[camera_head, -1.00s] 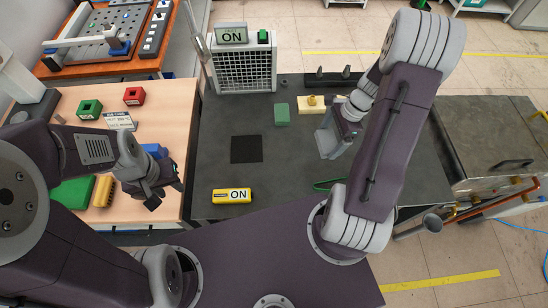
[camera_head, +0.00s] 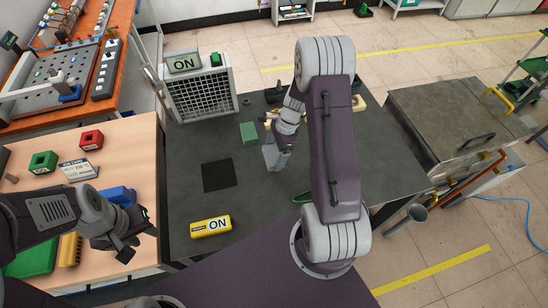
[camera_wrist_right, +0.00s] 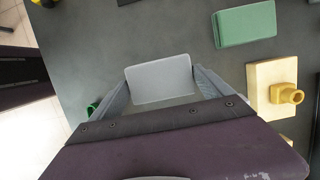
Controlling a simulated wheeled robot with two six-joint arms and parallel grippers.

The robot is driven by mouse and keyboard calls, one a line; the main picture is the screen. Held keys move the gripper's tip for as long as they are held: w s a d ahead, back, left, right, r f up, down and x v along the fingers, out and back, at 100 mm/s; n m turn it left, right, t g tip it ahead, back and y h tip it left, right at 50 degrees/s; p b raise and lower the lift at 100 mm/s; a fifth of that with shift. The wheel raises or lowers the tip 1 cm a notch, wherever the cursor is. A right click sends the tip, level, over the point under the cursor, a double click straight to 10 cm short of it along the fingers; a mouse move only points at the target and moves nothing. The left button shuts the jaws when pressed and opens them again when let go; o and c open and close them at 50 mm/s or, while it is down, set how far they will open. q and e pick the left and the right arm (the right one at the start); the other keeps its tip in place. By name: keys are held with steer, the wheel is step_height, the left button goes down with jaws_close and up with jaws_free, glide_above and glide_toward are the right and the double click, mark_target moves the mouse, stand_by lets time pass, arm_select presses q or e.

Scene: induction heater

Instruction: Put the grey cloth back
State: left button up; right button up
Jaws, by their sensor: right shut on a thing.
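The grey cloth is a light grey, block-like piece (camera_wrist_right: 160,80) between the fingers of my right gripper in the right wrist view. My right gripper (camera_head: 277,148) is shut on it over the dark table (camera_head: 200,140). The cloth (camera_head: 270,157) also shows in the head view, just below and right of a green block (camera_head: 249,132). I cannot tell whether it touches the table. A flat black square (camera_head: 219,175) lies on the table to its left. My left gripper (camera_head: 138,243) is empty, with its fingers apart, near the wooden table's right edge.
A yellow block with a knob (camera_wrist_right: 275,92) lies right of my right gripper. A yellow "ON" device (camera_head: 210,226) lies near the front edge. A grilled box (camera_head: 201,95) with an "ON" display stands at the back left. Dark tabletop around the black square is clear.

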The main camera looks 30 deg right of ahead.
mark_target(276, 154)
steer(key=shift+a+f, duration=0.2)
steer(key=shift+f, duration=0.2)
step_height(276, 154, down, 3)
steer(key=shift+r, duration=0.1)
steer(key=shift+w+d+f, duration=0.1)
steer(key=shift+f, duration=0.2)
